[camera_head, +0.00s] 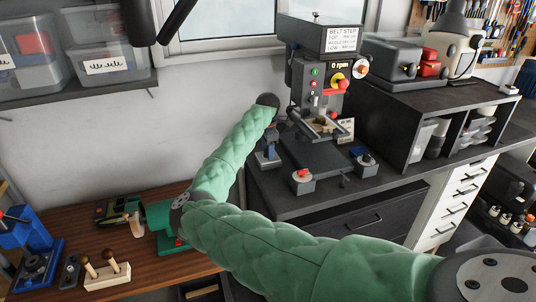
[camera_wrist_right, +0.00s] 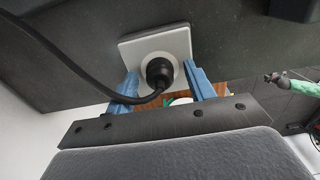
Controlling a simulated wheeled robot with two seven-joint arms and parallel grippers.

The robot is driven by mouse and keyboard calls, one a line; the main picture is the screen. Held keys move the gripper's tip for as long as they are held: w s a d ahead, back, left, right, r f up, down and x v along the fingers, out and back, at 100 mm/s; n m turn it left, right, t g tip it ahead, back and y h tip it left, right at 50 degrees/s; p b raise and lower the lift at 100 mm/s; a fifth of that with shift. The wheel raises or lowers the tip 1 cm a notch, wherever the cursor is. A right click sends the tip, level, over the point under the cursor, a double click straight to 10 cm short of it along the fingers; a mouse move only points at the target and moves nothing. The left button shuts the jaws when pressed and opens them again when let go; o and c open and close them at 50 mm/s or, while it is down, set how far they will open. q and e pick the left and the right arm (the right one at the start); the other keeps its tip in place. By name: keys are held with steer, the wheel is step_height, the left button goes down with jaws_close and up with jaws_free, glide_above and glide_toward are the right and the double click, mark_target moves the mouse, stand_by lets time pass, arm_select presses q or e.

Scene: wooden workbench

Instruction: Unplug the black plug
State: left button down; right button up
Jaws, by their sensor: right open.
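The black plug (camera_wrist_right: 158,69) sits in a white square socket (camera_wrist_right: 128,52) on a dark surface, in the right wrist view. Its black cable (camera_wrist_right: 75,68) curves round below the plug and off to the left. My right gripper (camera_wrist_right: 164,84) is open, with one blue finger on each side of the plug. I cannot tell whether the fingers touch it. In the head view my right gripper (camera_head: 268,157) hangs down at the left end of the dark bench, beside the drill press. The plug cannot be made out there. My left gripper is not seen.
The drill press (camera_head: 318,75) stands on the dark bench (camera_head: 310,206), with a red-button box (camera_head: 302,182) in front. A lower wooden bench (camera_head: 150,262) at left bears a blue tool (camera_head: 30,245) and a wooden block (camera_head: 107,277). The pale wall is close behind.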

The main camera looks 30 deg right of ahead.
steer(key=shift+b, duration=0.35)
jaws_close()
stand_by(0.3)
steer(key=shift+r, duration=0.15)
steer(key=shift+r+b, duration=0.3)
steer(key=shift+r, duration=2.55)
